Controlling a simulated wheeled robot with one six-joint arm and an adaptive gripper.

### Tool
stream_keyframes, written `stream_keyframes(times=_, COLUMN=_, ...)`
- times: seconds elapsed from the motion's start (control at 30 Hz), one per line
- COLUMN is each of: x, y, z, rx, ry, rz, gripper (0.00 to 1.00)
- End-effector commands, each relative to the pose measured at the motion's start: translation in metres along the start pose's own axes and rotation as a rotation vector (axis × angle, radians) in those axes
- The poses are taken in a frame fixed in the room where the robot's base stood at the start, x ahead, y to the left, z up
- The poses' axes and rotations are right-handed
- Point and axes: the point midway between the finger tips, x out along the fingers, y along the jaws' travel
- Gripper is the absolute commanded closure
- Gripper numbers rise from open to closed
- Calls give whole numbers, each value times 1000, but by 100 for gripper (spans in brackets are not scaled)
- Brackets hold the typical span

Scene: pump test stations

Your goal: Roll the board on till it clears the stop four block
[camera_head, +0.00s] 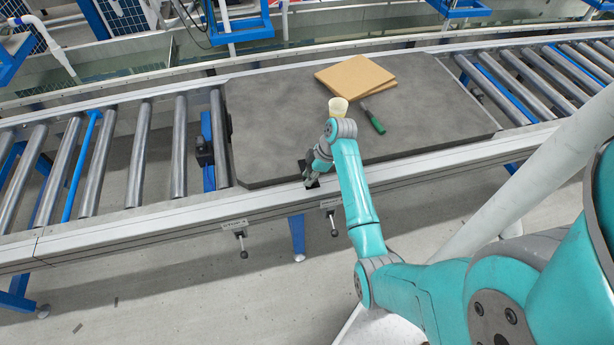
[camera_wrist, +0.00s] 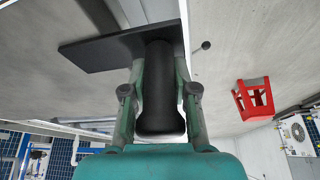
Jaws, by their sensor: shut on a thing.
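The board (camera_head: 270,120) is a large dark grey slab with cut corners, lying flat on the roller conveyor. My gripper (camera_head: 312,180) is at its near edge, shut on a black handle. The wrist view shows the handle (camera_wrist: 160,90) as a dark rounded grip between the fingers (camera_wrist: 158,110), beside a flat black plate (camera_wrist: 105,52). A small dark stop block (camera_head: 204,150) on a blue upright sits between rollers, just left of the board's left edge. Which number it bears cannot be read. My wrist hides part of the board's near edge.
Cardboard sheets (camera_head: 355,77), a cream cup (camera_head: 338,108) and a green-handled tool (camera_head: 374,120) rest on the board. Bare rollers (camera_head: 140,150) lie left, more rollers (camera_head: 545,70) right. Two labelled levers (camera_head: 240,232) hang below the near rail (camera_head: 130,233). A red stool (camera_wrist: 254,97) stands on the floor.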

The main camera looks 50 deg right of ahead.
Motion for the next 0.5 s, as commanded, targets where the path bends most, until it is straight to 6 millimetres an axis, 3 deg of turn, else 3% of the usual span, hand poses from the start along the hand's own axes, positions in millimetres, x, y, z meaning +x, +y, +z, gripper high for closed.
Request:
stream_keyframes(times=0.2, x=0, y=0, z=1, rx=1, ry=-1, rz=-2, gripper=100)
stream_keyframes(times=0.23, x=0, y=0, z=1, rx=1, ry=-1, rz=-1, gripper=67)
stream_keyframes(times=0.33, x=0, y=0, z=1, rx=1, ry=0, rz=-1, gripper=43)
stream_keyframes(times=0.5, x=0, y=0, z=0, rx=0, ry=0, rz=-1, gripper=43)
